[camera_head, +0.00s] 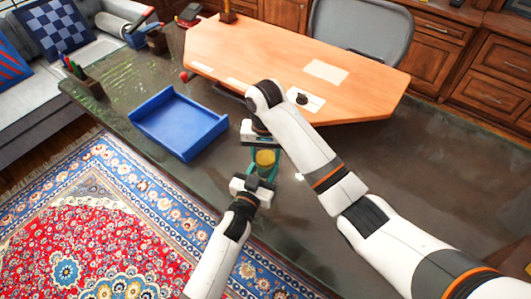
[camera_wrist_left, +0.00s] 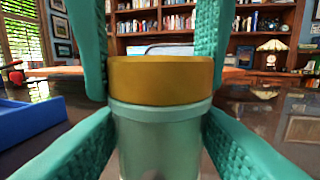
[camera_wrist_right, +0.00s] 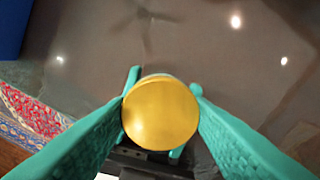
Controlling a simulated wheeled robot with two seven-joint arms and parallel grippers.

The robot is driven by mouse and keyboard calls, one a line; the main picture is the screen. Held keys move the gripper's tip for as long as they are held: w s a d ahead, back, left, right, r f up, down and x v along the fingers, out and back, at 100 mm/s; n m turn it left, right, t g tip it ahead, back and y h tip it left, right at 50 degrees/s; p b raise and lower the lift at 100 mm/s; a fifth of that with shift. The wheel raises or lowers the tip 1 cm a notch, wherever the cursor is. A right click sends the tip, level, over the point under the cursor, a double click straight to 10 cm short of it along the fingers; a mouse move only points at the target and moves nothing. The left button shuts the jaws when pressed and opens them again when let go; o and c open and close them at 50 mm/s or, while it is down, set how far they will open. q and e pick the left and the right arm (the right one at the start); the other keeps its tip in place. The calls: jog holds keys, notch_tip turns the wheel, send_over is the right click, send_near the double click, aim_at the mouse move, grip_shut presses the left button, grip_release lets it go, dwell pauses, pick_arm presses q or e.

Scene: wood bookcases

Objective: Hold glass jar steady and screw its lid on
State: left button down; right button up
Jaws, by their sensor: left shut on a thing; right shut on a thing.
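The glass jar (camera_wrist_left: 160,145) stands upright on the dark glossy table, greenish and see-through in the left wrist view. The gold-yellow lid (camera_wrist_left: 160,82) sits level over its mouth, with a pale rim band just beneath; it also shows from above in the right wrist view (camera_wrist_right: 160,113) and in the head view (camera_head: 265,157). My left gripper (camera_wrist_left: 160,118) is shut on the jar's body from the side. My right gripper (camera_wrist_right: 160,98) points down from above and is shut on the lid's sides. The threads are hidden.
A blue tray (camera_head: 180,118) lies to the left on the dark table (camera_head: 420,135). A wooden desk board (camera_head: 290,60) with papers is behind the grippers. A pen holder (camera_head: 88,82) stands at the far left. The table's right side is clear.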

jog(key=shift+m, duration=0.5)
jog(key=o, duration=1)
jog(key=shift+c, duration=0.2)
jog(key=shift+r, duration=0.15)
jog(key=shift+r, duration=2.15)
jog(key=shift+c, duration=0.4)
jog(key=n, duration=0.3)
jog(key=shift+w+r, duration=0.1)
jog(key=shift+r, duration=0.3)
jog(key=n, duration=0.2)
jog(key=r+n, duration=0.1)
jog(key=n, duration=0.1)
jog(key=shift+r, duration=0.1)
jog(key=n, duration=0.3)
jog(key=r+n, duration=0.1)
jog(key=n, duration=0.2)
